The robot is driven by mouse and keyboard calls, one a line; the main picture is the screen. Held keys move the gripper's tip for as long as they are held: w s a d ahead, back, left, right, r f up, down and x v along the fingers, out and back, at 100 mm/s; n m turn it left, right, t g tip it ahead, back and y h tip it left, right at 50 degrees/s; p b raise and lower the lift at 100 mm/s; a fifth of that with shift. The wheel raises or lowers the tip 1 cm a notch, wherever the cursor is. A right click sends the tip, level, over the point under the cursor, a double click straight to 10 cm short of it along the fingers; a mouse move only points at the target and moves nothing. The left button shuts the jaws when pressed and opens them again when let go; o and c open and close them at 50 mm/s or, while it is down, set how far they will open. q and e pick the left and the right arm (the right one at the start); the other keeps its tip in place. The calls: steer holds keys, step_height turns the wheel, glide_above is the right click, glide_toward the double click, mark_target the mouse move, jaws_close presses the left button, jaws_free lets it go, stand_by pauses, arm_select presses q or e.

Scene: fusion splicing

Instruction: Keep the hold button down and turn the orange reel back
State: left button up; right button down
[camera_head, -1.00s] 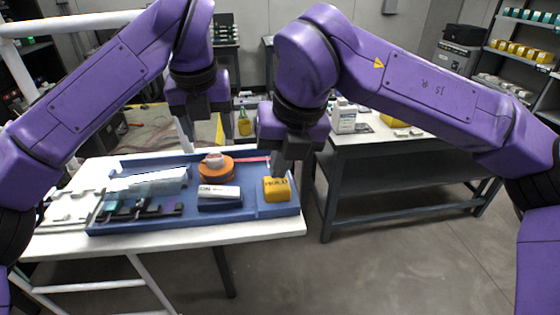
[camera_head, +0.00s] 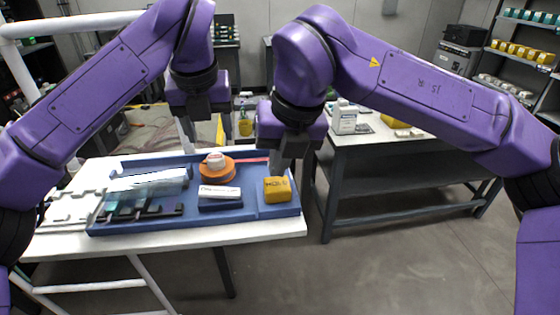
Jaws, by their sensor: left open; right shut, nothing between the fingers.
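The orange reel (camera_head: 218,174) lies in the blue tray (camera_head: 250,212), with a pale round knob on top and a pink-red strip running right from it. The yellow hold button block (camera_head: 277,189) sits at the tray's right end, its lettering blurred. My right gripper (camera_head: 281,168) is shut and empty, pointing down with its tip at or just above the block's top; I cannot tell whether it touches. My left gripper (camera_head: 190,135) is open and hangs above and behind the reel, apart from it.
A dark blue box with a white label (camera_head: 220,197) stands in front of the reel. A clear-covered fixture (camera_head: 148,188) fills the tray's left part. The tray lies on a white table (camera_head: 190,240). A dark bench (camera_head: 350,150) with a white bottle (camera_head: 344,118) stands to the right.

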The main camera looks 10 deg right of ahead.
mark_target(215, 157)
steer(key=shift+f, duration=0.3)
steer(key=shift+f, duration=1.55)
arm_select(q)
steer(key=shift+f, duration=2.1)
steer(key=shift+f, duration=0.85)
steer(key=shift+r, duration=0.2)
